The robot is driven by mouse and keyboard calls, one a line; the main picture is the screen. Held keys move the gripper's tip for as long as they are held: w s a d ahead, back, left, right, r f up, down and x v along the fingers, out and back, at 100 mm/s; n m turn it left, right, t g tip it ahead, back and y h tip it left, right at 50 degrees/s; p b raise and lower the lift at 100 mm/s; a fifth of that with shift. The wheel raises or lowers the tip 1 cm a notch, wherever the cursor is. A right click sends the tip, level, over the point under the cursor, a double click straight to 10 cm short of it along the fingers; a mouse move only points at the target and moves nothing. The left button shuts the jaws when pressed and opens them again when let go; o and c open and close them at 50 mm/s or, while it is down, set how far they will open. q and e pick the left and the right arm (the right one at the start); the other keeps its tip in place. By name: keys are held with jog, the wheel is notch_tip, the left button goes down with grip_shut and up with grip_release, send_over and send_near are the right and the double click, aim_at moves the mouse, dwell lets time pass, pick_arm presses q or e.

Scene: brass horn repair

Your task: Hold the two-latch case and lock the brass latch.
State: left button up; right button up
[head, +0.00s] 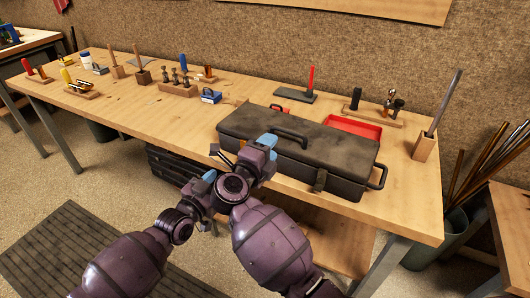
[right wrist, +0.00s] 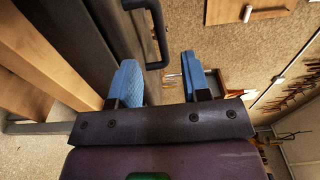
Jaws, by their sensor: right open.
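The dark two-latch case (head: 330,150) lies closed along the front of the bench, with a black handle (head: 290,134) on its lid. A dark latch (head: 320,180) shows on its front, right of my grippers. I cannot make out a brass latch; the front's left part is hidden behind my arms. My right gripper (head: 266,148) is at the case's front left part; in the right wrist view its blue fingers (right wrist: 160,88) are apart with nothing visible between them. The handle (right wrist: 157,35) shows beyond them. My left gripper (head: 206,180) is low and left, partly hidden; its opening cannot be seen.
A red tray (head: 352,127) lies behind the case. A wooden block with a file (head: 424,147) stands at the bench's right end. Small tools, a blue box (head: 210,96) and a peg block (head: 178,89) occupy the left. Bare bench top (head: 180,112) lies left of the case.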

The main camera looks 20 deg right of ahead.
aim_at(284, 131)
jog(key=x, duration=0.8)
jog(key=shift+w+d, duration=0.3)
grip_shut()
jog(key=shift+f, duration=0.1)
dwell(1.1)
